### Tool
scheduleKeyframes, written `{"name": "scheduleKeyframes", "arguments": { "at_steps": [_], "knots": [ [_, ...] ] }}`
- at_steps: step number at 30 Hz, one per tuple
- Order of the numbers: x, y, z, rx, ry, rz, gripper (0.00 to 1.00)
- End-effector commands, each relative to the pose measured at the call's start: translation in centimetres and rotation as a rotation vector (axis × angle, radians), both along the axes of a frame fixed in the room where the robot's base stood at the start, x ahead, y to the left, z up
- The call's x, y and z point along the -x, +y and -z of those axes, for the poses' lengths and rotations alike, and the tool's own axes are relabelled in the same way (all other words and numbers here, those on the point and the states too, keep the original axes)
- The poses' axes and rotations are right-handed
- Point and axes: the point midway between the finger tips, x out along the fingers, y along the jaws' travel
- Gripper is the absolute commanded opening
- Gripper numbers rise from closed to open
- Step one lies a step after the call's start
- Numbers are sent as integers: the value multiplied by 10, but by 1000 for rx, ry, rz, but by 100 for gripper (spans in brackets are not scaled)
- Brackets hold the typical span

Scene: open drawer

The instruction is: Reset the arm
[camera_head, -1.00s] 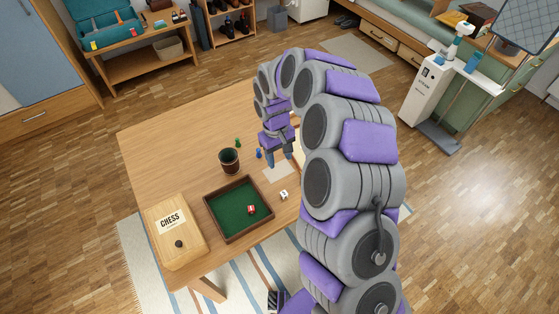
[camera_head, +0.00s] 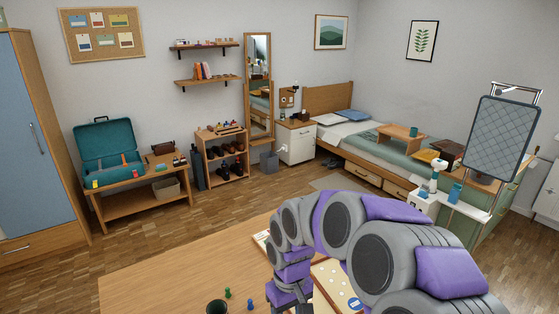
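My grey and purple arm rises from the lower right, arches over the wooden table (camera_head: 165,278) and bends down at its far end. My gripper (camera_head: 288,298) hangs at the bottom edge of the view, above the table. Its fingertips are cut off or too small to make out, so I cannot tell whether it is open or shut. I see nothing clearly held in it.
A dark cup (camera_head: 216,307), a green pawn (camera_head: 228,293) and a blue pawn (camera_head: 250,304) stand left of my gripper. A light game board (camera_head: 335,285) lies partly behind my arm. The table's left part is clear.

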Motion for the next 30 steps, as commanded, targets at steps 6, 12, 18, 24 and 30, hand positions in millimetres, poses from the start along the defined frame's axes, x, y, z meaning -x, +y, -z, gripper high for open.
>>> {"name": "scheduleKeyframes", "arguments": {
  "at_steps": [6, 12, 18, 24, 30],
  "knots": [
    [57, -35, -44, 7, -9, 78, 54],
    [117, -66, -67, 28, -2, 176, 54],
    [179, -94, -79, 51, 3, 302, 54],
    [232, -111, -79, 67, 9, 431, 54],
    [259, -118, -76, 73, 17, 503, 54]
  ]
}}
